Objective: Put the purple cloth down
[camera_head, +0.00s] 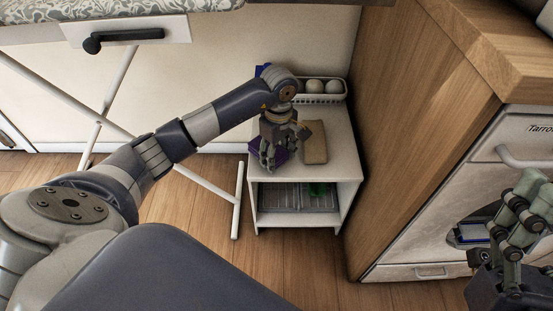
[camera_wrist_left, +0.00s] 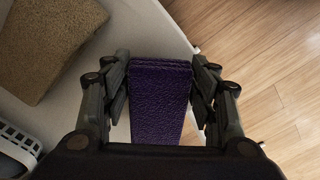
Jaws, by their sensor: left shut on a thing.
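The purple cloth (camera_wrist_left: 160,108) is folded into a narrow strip and sits between the two fingers of my left gripper (camera_wrist_left: 163,72) in the left wrist view. In the head view the cloth (camera_head: 261,152) shows beside and behind that gripper (camera_head: 269,158), low over the front left of the white shelf unit's top (camera_head: 338,165). My left gripper is shut on the cloth and points down. I cannot tell whether the cloth touches the top. My right gripper (camera_head: 524,215) is at the right edge of the head view, away from the cloth; its fingertips are unclear.
A tan block (camera_head: 314,142) lies on the top, right of the cloth. A white basket (camera_head: 324,98) with pale balls stands behind it. A wooden cabinet (camera_head: 400,120) closes off the right side. Trays (camera_head: 283,198) fill the lower shelf. Ironing-board legs (camera_head: 108,110) stand left.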

